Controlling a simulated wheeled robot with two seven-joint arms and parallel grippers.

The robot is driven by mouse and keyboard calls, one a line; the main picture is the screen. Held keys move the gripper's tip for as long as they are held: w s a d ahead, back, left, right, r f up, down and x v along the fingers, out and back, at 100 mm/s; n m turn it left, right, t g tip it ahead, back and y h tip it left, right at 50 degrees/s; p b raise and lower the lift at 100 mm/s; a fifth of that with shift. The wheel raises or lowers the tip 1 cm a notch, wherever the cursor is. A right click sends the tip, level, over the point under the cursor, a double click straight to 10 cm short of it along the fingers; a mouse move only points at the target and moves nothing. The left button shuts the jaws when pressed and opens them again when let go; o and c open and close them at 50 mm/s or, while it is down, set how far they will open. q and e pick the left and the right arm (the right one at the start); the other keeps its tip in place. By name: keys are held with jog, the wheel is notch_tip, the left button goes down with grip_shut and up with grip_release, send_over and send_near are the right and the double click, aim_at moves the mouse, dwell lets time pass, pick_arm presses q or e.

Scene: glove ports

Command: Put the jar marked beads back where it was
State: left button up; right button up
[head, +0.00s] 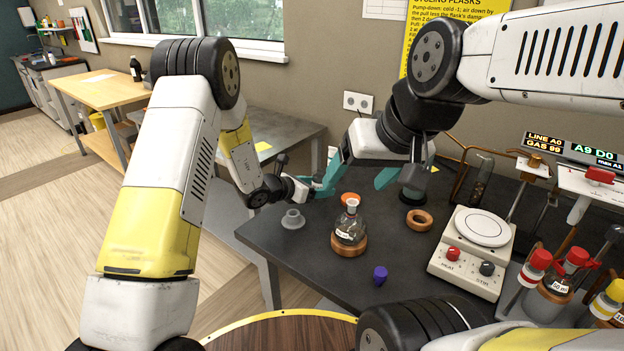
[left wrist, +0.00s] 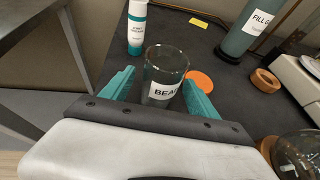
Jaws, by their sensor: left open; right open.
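The jar marked beads (left wrist: 163,78) is clear glass with a white label reading "BEA", its end cut off. In the left wrist view it stands upright between the teal fingers of my left gripper (left wrist: 158,92), which is open around it. I cannot tell whether the fingers touch it. In the head view my left gripper (head: 318,188) is low over the dark bench, partly hidden, and I cannot make out the jar there. My right gripper (head: 360,172) is open and empty above the bench, in front of the wall. An orange disc (left wrist: 200,80) lies right of the jar.
A round flask (head: 350,228) sits on a cork ring in front. An empty cork ring (head: 418,220), a hotplate (head: 470,250) and red-capped bottles (head: 548,295) are to the right. A grey funnel-like piece (head: 292,219) and purple stopper (head: 380,274) stand on the bench. A white-and-teal bottle (left wrist: 137,27) is behind the jar.

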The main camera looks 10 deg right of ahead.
pick_arm(q)
jog(key=v, duration=1.1)
jog(key=shift+s, duration=0.1)
jog(key=s+a+r+m+g, duration=0.1)
jog(key=s+r+m+g, duration=0.4)
jog(key=s+r+m, duration=1.05)
jog(key=s+a+r+m+t+y, duration=0.1)
jog(key=s+a+m+y, duration=0.3)
jog(key=a, duration=0.5)
jog(key=s+a+r+m+t+y, duration=0.2)
jog(key=s+a+m, duration=0.4)
jog(key=s+a, duration=0.3)
jog(key=r+y, duration=0.1)
jog(key=y, duration=0.1)
jog(key=shift+r+t+y, duration=0.3)
jog(key=shift+y, duration=0.1)
